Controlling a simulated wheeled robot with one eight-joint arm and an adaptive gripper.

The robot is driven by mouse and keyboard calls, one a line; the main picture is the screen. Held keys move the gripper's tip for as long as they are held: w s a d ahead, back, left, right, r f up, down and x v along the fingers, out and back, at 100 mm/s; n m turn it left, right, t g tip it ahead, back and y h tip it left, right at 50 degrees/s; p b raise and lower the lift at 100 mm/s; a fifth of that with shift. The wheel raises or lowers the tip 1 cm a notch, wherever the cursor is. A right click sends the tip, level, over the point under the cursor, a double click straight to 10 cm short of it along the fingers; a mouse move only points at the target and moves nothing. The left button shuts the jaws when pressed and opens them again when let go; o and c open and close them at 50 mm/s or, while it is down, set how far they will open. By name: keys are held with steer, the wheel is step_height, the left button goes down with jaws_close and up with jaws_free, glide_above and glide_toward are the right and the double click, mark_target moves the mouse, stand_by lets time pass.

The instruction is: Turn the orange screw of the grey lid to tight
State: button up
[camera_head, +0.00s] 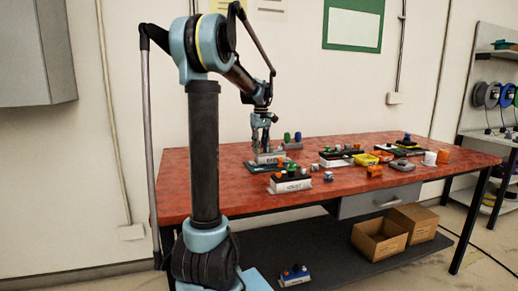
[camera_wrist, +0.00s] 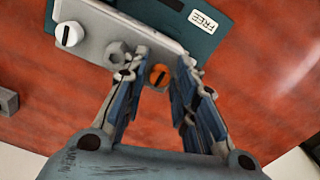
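The grey lid (camera_wrist: 100,22) lies on a dark teal plate (camera_wrist: 222,12) marked FREE. The orange screw (camera_wrist: 158,76) with a dark slot sits at the lid's edge, between my fingers in the wrist view. My gripper (camera_wrist: 161,65) is open, with one finger to each side of the orange screw; I cannot tell if either touches it. A white slotted screw (camera_wrist: 69,35) sits at the lid's left end. A grey hexagonal piece (camera_wrist: 118,53) is partly hidden by the left finger. In the head view my gripper (camera_head: 261,122) is above the plate (camera_head: 262,168) at the table's left.
The red table (camera_head: 230,190) holds a white box (camera_head: 291,186) with knobs in front of my gripper. A yellow tray (camera_head: 366,159) and an orange block (camera_head: 374,171) are farther right. A grey block (camera_wrist: 7,101) lies left in the wrist view.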

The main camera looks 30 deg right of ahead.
steer(key=shift+c, duration=0.6)
jaws_close()
steer(key=shift+m, duration=0.5)
steer(key=m, duration=0.2)
steer(key=shift+m, duration=0.4)
steer(key=m, duration=0.3)
steer(key=shift+a+m, duration=0.1)
steer(key=shift+m, duration=0.2)
steer(key=m, duration=0.5)
steer(key=shift+w, duration=0.1)
steer(key=m, duration=0.5)
steer(key=shift+m, duration=0.4)
